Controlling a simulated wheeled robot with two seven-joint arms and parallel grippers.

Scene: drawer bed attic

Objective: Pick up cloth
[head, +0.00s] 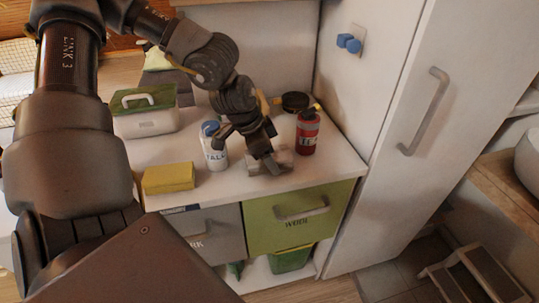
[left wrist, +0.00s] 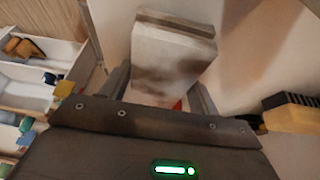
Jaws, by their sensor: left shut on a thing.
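The cloth (head: 284,158) is a pale grey-white folded block near the front right of the white counter top. In the left wrist view the cloth (left wrist: 172,52) fills the space between and beyond the fingers, with a darker shaded patch on its face. My left gripper (head: 268,166) points down at the cloth and is shut on it; its fingers also show in the left wrist view (left wrist: 160,92). The gripper hides part of the cloth in the head view. I cannot tell whether the cloth touches the counter. My right gripper is not in view.
A red bottle (head: 307,133) stands close to the right of the cloth, and a white bottle with a blue cap (head: 214,147) to its left. A yellow block (head: 168,178) and a green-lidded box (head: 144,112) lie further left. A tall white cabinet (head: 393,130) borders the counter's right.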

